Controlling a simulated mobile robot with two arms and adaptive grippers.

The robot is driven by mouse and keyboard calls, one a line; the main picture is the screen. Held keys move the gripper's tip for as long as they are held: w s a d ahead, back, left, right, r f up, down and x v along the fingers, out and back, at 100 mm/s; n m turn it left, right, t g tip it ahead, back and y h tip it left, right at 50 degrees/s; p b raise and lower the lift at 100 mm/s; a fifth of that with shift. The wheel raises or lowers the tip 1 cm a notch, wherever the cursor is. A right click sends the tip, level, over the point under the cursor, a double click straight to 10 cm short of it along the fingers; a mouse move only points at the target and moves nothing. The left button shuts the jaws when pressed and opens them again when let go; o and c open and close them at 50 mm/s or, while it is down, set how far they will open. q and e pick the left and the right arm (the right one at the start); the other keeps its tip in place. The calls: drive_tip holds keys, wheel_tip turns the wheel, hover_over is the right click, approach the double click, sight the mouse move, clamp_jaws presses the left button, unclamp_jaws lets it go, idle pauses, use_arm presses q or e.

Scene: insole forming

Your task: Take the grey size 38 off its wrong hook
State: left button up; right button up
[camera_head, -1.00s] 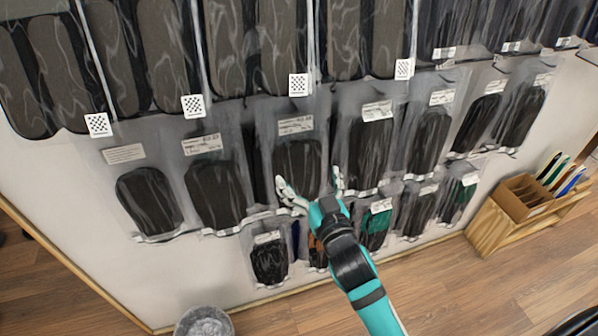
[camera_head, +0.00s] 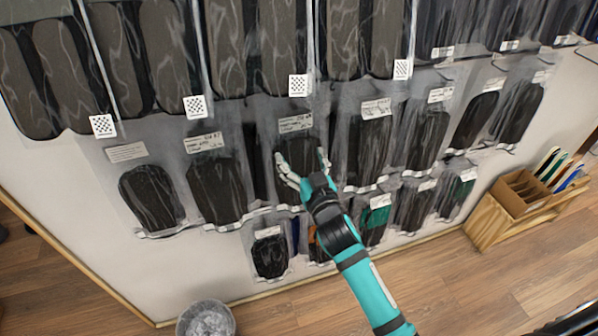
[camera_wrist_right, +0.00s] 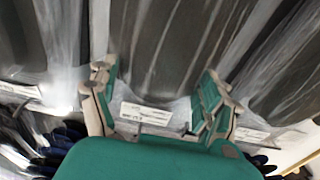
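Dark grey insoles hang in clear labelled bags in rows on the white wall. My right gripper (camera_head: 303,168) is in front of a bag (camera_head: 296,128) in the middle row, its open fingers spread either side of the dark insole. In the right wrist view the open fingers (camera_wrist_right: 155,95) have a bag with a white label (camera_wrist_right: 146,113) between them, with no grip visible. The label print is too small to read, so I cannot tell which bag is size 38. The hooks are hidden. My left gripper is not in view.
Bags hang close on both sides, including one to the left (camera_head: 215,188) and one to the right (camera_head: 369,150). Larger bags hang above. A wooden box (camera_head: 515,195) stands at the right and a grey bin (camera_head: 205,318) at the bottom.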

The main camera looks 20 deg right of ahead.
drive_tip(key=c, duration=1.1)
